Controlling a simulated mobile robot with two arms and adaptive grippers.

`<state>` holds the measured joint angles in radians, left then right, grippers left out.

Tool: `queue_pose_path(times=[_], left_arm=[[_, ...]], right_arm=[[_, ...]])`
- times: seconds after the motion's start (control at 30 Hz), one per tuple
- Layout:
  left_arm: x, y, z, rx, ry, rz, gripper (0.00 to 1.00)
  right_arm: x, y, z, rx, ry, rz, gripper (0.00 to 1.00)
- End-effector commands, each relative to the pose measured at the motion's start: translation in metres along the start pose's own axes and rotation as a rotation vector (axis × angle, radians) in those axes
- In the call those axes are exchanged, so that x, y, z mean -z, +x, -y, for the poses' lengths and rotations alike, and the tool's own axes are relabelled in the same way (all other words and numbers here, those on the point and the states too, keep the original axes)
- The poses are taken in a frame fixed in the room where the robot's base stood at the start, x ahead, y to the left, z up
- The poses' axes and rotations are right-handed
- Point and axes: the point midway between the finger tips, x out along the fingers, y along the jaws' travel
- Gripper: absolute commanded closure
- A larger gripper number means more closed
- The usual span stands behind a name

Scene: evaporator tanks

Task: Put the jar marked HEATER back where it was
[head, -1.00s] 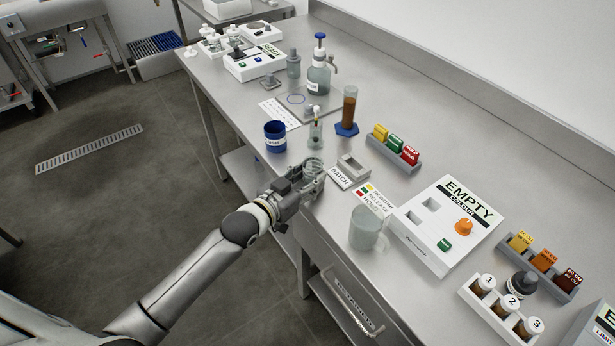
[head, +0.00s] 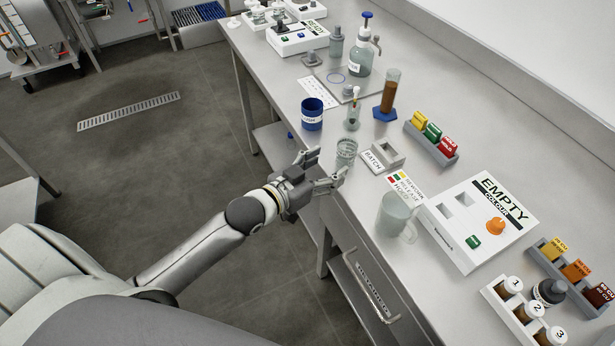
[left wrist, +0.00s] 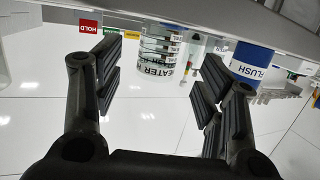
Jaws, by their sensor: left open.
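The clear glass jar marked HEATER (head: 346,152) stands upright at the front edge of the steel bench. In the left wrist view the jar (left wrist: 158,66) shows between my fingers and beyond them, with "EATER" readable on its label. My left gripper (head: 327,165) is open and empty, just off the bench's front edge. Its two fingers point at the jar, with a small gap between them and the glass. My right gripper is not in view.
A blue FLUSH cup (head: 312,115) stands left of the jar. A small vial (head: 352,110) is behind it. The BATCH block (head: 382,156) and a clear beaker (head: 393,212) are to the right. Open floor lies left of the bench.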

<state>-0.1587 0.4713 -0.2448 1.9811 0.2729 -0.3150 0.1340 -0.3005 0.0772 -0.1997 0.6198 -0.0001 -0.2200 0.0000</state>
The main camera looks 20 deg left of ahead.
Motion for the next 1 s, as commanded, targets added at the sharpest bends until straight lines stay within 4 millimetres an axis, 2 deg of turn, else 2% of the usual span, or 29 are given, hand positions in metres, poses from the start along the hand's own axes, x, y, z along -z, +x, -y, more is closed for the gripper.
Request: queue_pose_path(times=[0.2,0.4,0.83,0.93,1.0], left_arm=[[-0.001,-0.036,0.000,-0.001,0.002,0.002,0.35],[0.000,-0.056,0.000,0.000,0.001,0.000,0.35],[-0.001,-0.062,0.001,0.002,0.000,0.001,0.35],[-0.018,-0.059,0.007,0.019,-0.004,0.030,0.35],[-0.045,-0.055,0.017,0.046,-0.010,0.075,0.35]], right_arm=[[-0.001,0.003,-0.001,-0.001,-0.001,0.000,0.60],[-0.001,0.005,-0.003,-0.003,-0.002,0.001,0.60],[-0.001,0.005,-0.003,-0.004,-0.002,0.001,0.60],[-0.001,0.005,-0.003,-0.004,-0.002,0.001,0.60],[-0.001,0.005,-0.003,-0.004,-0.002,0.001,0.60]])
